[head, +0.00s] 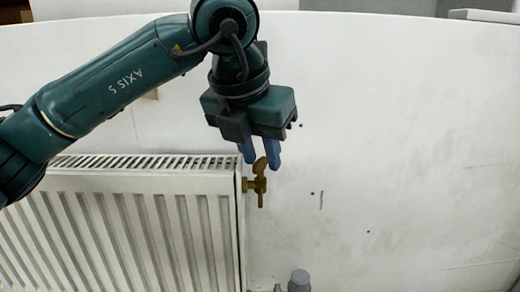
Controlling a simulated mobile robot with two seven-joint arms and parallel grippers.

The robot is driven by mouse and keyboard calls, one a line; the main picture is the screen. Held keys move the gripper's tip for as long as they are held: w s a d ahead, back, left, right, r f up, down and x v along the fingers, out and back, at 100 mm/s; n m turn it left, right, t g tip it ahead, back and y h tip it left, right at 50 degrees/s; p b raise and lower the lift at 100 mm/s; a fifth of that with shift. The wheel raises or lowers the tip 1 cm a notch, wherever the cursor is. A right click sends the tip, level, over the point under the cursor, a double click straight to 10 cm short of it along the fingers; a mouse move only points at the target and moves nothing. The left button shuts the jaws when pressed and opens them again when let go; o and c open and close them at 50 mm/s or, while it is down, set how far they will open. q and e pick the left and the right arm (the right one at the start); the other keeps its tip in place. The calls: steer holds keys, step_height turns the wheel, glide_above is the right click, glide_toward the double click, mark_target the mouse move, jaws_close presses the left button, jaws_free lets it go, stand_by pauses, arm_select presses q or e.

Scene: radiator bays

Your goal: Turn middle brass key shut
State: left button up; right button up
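A brass key (260,166) sits on a brass valve (256,187) at the upper right end of the white radiator. It is the only brass key I can see, so I cannot tell from this view whether it is the middle one. My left gripper (261,161) points down over it from above. Its two blue fingers are apart, and the upper part of the key shows between the fingertips. I cannot tell whether either finger touches the key. My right gripper is not in view.
The white ribbed radiator (140,225) fills the lower left, with a slotted top grille. A pale, marked wall panel (410,130) lies behind and to the right, with open space before it. A grey cylindrical part (299,281) shows at the bottom edge.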

arm_select(q)
jaws_close()
